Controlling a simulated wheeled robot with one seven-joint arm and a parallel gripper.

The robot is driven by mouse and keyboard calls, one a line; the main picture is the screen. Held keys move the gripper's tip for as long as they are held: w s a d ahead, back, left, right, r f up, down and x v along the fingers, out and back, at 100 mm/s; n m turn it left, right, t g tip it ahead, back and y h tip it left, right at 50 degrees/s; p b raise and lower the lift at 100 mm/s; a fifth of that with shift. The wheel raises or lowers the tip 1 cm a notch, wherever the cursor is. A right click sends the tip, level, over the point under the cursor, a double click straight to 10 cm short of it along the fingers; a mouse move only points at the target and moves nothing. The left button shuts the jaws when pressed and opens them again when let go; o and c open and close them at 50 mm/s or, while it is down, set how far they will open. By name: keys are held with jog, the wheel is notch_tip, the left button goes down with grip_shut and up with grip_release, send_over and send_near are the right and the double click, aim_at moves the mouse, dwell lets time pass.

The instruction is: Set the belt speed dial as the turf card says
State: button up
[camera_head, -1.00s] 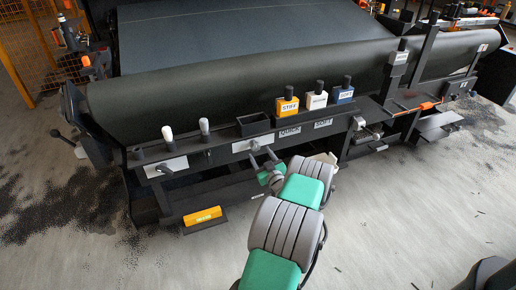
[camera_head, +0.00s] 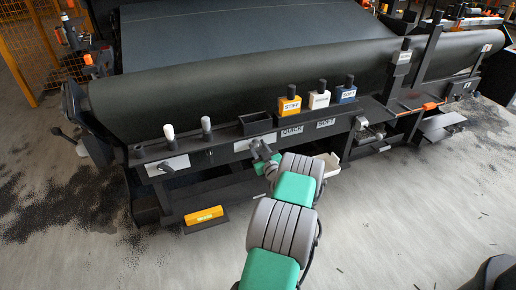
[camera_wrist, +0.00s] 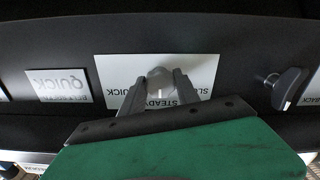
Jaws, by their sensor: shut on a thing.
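The belt speed dial is a small grey knob (camera_wrist: 158,75) on a white plate (camera_wrist: 112,72) marked SLOW, STEADY and QUICK in the wrist view. A pale mark on the knob points toward the STEADY word. My gripper (camera_wrist: 158,84) has one finger on each side of the knob and is shut on it. In the head view my gripper (camera_head: 262,152) is at the dial's pale plate (camera_head: 242,145) on the machine's front. A card reading QUICK (camera_head: 291,132) is right of the dial; it also shows in the wrist view (camera_wrist: 60,85).
A second card (camera_head: 326,123) seems to read SOFT. Orange STIFF (camera_head: 288,107), white (camera_head: 318,99) and blue (camera_head: 345,95) blocks with dark knobs stand on the ledge. Another dark knob (camera_wrist: 285,88) is right of the dial in the wrist view. A yellow pedal (camera_head: 204,215) is low at left.

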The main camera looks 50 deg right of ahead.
grip_shut()
jog(key=m+b, duration=0.2)
jog(key=m, duration=0.1)
jog(key=shift+f, duration=0.15)
jog(key=m+b, duration=0.1)
jog(key=m, duration=0.1)
jog(key=shift+m, duration=0.3)
jog(key=m+b, duration=0.1)
jog(key=m, duration=0.5)
jog(key=shift+b, duration=0.3)
jog(key=shift+m, duration=0.3)
jog(key=o, duration=0.8)
grip_release()
